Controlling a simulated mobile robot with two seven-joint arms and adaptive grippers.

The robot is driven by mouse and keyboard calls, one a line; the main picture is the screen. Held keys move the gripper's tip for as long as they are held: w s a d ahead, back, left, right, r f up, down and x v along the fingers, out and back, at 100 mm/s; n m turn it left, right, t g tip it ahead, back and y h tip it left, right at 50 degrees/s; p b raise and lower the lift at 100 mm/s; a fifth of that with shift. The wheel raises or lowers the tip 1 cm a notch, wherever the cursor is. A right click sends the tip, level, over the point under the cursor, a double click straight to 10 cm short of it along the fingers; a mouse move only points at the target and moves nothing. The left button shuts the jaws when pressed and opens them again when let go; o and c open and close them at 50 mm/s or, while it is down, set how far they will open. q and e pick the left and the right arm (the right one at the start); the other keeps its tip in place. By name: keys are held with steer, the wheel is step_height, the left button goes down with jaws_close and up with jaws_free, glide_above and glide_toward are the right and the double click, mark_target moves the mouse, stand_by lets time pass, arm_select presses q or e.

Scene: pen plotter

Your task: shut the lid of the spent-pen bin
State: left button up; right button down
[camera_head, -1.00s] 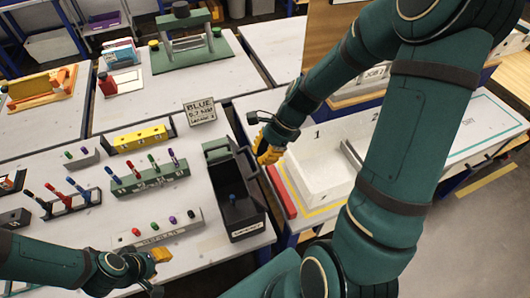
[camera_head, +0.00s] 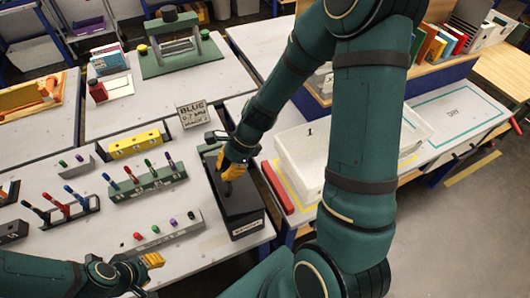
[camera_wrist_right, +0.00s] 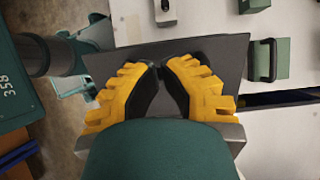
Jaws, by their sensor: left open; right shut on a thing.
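The spent-pen bin (camera_head: 247,229) is a dark box with a white label on its front, at the right edge of the pen table in the head view. Its dark lid (camera_head: 241,204) lies over the box top and hides the inside; I cannot tell if it is fully seated. The lid also shows as a dark panel in the wrist view (camera_wrist_right: 232,55). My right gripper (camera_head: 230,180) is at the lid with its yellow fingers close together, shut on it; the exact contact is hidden. My left gripper (camera_head: 152,262) is open and empty, near the table's front.
Pen racks (camera_head: 148,183) with coloured pens stand left of the bin. A red bar (camera_head: 277,186) and a white tray (camera_head: 300,160) lie to the right. My right arm covers part of the right table.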

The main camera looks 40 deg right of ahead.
mark_target(215, 184)
steer(key=shift+a+r+b+x, duration=0.1)
steer(key=shift+a+b+x, duration=0.2)
steer(key=shift+x, duration=0.65)
steer(key=shift+a+r+b+x, duration=0.15)
steer(key=shift+b+x, duration=0.25)
steer(key=shift+x, duration=0.55)
steer(key=shift+w, duration=0.1)
steer(key=shift+d, duration=0.1)
